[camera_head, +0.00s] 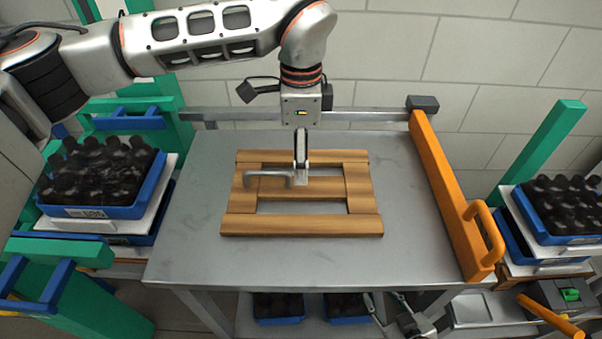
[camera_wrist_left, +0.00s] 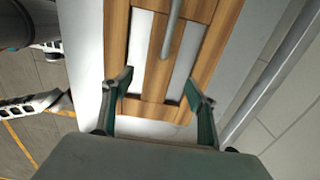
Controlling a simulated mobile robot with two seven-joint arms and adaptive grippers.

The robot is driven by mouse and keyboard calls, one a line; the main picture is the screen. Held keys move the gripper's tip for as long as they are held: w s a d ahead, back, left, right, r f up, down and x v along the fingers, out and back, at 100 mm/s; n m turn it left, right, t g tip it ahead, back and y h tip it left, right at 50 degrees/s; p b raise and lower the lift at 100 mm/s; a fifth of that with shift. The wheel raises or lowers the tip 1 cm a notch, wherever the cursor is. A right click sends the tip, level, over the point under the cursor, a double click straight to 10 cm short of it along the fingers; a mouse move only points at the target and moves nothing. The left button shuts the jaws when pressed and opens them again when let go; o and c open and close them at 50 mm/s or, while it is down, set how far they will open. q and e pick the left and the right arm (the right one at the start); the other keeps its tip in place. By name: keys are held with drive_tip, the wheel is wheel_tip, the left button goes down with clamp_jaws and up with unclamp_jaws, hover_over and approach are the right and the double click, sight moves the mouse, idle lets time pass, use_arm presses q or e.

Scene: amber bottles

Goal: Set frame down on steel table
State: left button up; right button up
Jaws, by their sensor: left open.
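The wooden frame (camera_head: 300,225) lies flat on the steel table (camera_head: 400,250), near its middle. It has slats, two long openings and a grey bar handle (camera_head: 268,176) on the middle slat. The frame (camera_wrist_left: 160,65) and the handle (camera_wrist_left: 173,25) also show in the left wrist view. My left gripper (camera_head: 301,180) is over the frame, at the right end of the handle. In the left wrist view my left gripper (camera_wrist_left: 163,78) has its fingers spread, with nothing between them. My right gripper (camera_head: 392,302) is low at the table's front edge, fingers apart and empty.
An orange bar with a handle (camera_head: 455,200) runs along the table's right side; a grey rail (camera_head: 370,115) runs along the back. Blue crates of dark bottles stand left (camera_head: 95,211) and right (camera_head: 575,240). Bare steel surrounds the frame.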

use_arm(q)
drive_tip(key=shift+r, duration=2.35)
